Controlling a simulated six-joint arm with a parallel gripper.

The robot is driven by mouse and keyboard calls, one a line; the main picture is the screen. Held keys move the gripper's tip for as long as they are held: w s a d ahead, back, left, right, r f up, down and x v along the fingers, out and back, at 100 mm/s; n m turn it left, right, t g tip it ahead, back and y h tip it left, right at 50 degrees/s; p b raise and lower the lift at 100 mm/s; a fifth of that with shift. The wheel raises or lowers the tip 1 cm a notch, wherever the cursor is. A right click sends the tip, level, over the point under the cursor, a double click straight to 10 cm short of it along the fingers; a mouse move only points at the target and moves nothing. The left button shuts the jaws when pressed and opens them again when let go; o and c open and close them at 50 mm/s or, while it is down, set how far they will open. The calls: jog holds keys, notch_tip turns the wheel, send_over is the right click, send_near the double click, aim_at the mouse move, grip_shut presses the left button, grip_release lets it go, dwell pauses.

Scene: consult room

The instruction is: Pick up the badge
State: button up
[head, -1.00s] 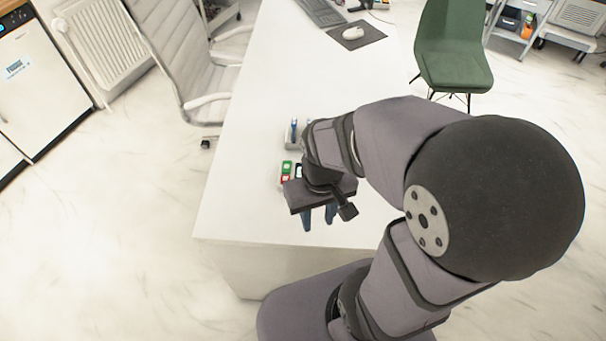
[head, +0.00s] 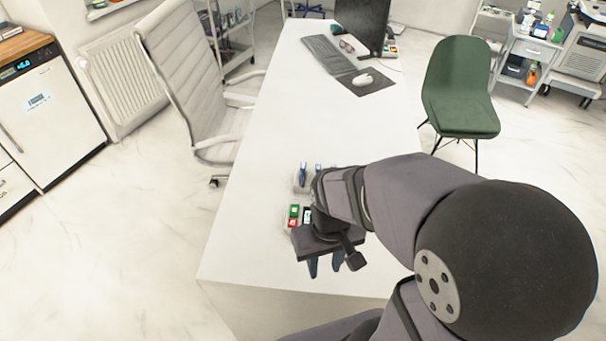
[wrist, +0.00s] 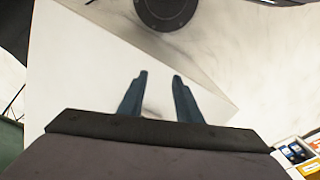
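My gripper (head: 325,268) is over the near end of the white desk (head: 255,235), pointing down. In the wrist view its two blue fingers (wrist: 160,75) are apart, with nothing between them. I cannot make out the badge for certain. A small tray with green, red and dark-and-white pieces (head: 293,217) lies on the desk just behind my gripper, partly hidden by it. Part of a group of small items (wrist: 296,151) shows at the lower right of the wrist view, cut off by the frame and my gripper body.
A holder with blue items (head: 301,178) stands farther back, partly behind my arm. A mouse (head: 362,79) on a dark mat, a keyboard (head: 328,54) and a monitor (head: 362,22) are at the far end. The desk's left middle is clear. A green chair (head: 460,90) stands right.

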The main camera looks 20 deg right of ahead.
jog(key=shift+c, duration=1.1)
jog(key=n+t+h+b, duration=0.3)
jog(key=n+b, duration=1)
jog(key=n, duration=1.9)
send_over(303, 165)
jog(key=s, duration=0.3)
notch_tip(303, 165, down, 3)
jog(key=t+y, duration=0.1)
jog(key=shift+w+a+p+x, duration=0.1)
jog(key=shift+w+a+x, duration=0.1)
jog(key=shift+x, duration=1)
jog(key=shift+w+a+p+x, duration=0.1)
jog(key=shift+a+p+x, duration=0.1)
jog(key=shift+x, duration=1)
jog(key=shift+w+a+p+x, duration=0.1)
jog(key=shift+a+x, duration=0.1)
jog(key=shift+x, duration=1)
grip_shut()
